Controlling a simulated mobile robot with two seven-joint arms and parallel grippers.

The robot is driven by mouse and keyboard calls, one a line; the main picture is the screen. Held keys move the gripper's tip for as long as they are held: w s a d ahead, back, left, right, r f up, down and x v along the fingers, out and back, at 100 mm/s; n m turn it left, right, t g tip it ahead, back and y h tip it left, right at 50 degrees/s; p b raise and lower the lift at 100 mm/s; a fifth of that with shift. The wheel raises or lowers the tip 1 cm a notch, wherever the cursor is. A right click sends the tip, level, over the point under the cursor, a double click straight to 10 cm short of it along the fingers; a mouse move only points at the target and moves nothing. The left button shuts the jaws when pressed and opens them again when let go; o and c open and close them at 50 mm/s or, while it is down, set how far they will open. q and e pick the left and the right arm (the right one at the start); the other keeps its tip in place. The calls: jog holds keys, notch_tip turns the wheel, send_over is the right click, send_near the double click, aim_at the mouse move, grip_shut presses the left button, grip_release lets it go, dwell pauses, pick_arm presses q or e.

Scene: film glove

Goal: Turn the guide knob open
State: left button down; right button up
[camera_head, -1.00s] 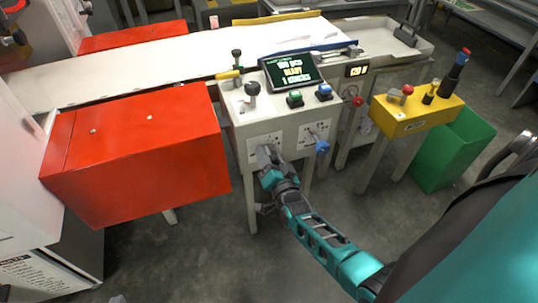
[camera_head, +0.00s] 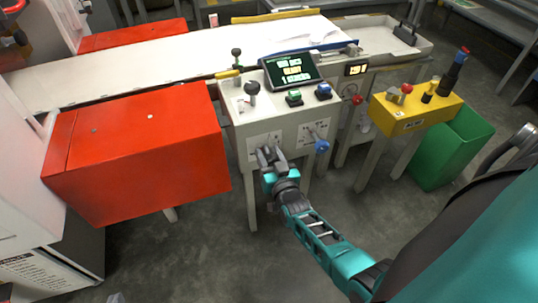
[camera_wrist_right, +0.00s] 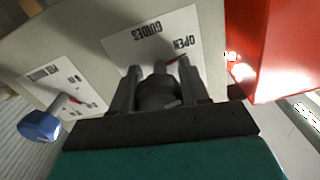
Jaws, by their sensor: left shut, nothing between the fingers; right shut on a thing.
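The guide knob (camera_wrist_right: 157,90) is a dark grey round knob on the front panel, below a white label reading GUIDES and OPEN (camera_wrist_right: 185,42), upside down in the right wrist view. A short red mark at the knob's edge points towards the word OPEN. My right gripper (camera_wrist_right: 160,85) has one finger on each side of the knob and is shut on it. In the head view my right gripper (camera_head: 266,155) is at the left label of the grey cabinet and mostly hides the knob. My left gripper is not in view.
A blue knob (camera_head: 322,146) with its own label sits to the right on the same panel. A red box (camera_head: 140,150) stands close on the left. Above are a screen (camera_head: 291,70) and buttons. A yellow control box (camera_head: 415,112) and green bin (camera_head: 455,150) are at right.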

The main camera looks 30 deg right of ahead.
jog(key=shift+f, duration=0.1)
jog(key=o, duration=1.1)
jog(key=shift+c, duration=0.2)
pick_arm(q)
jog(key=shift+r, duration=0.1)
pick_arm(e)
jog(key=shift+s, duration=0.1)
pick_arm(q)
jog(key=a+p, duration=0.1)
jog(key=p, duration=0.1)
jog(key=s+a+r+p, duration=0.1)
jog(key=p, duration=0.1)
jog(key=shift+r+y+p, duration=0.3)
jog(key=shift+y+p, duration=0.05)
jog(key=shift+y, duration=0.05)
pick_arm(e)
jog(key=v, duration=1.2)
jog(key=shift+s+a, duration=0.2)
jog(key=shift+s, duration=0.1)
pick_arm(q)
jog(key=shift+s+d, duration=0.1)
